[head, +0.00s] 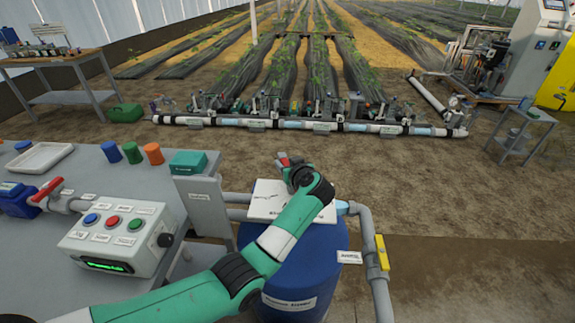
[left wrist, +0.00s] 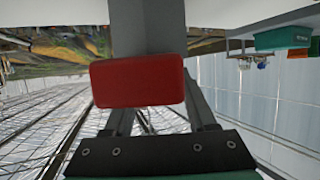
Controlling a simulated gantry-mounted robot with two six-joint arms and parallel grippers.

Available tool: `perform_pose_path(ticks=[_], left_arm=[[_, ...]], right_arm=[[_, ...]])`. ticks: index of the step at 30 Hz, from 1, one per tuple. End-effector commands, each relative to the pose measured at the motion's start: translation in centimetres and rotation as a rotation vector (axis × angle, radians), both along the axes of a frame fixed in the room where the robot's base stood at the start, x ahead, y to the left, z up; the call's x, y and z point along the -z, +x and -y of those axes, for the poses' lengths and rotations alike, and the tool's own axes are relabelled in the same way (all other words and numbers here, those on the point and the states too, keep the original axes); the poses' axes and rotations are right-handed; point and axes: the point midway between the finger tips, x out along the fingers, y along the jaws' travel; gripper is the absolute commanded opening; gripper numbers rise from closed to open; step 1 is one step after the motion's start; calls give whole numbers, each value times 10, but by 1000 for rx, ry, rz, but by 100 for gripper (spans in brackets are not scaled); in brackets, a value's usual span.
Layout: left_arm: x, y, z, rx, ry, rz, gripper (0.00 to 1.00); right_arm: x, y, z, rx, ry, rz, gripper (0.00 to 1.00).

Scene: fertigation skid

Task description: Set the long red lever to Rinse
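A red piece (head: 283,160) shows at the tip of my left gripper (head: 290,168), above the white lid of the blue barrel. In the left wrist view a red block (left wrist: 137,80) with a grey bar (left wrist: 147,27) above it fills the middle, close in front of my left gripper (left wrist: 160,115). It hides part of the fingers, so I cannot tell whether they close on it. Another red handle (head: 47,190) sits on a pipe at the left of the grey bench. I cannot read a Rinse label. My right gripper is not in view.
A control box (head: 118,236) with coloured buttons stands on the grey bench (head: 95,165). The blue barrel (head: 300,285) stands beside it, under my left arm. A grey pipe (head: 374,262) with a yellow handle (head: 382,252) runs to its right. Bare ground lies farther right.

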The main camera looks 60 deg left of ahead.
Motion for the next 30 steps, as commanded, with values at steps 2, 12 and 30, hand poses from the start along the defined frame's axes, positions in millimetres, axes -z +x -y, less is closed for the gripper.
perform_pose_path(ticks=[2, 12, 30], left_arm=[[0, 0, 0, 0, 0, 0, 41], [0, 0, 0, 0, 0, 0, 0], [0, 0, 0, 0, 0, 0, 0]], right_arm=[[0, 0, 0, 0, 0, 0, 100], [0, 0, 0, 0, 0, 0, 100], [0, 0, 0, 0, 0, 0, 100]])
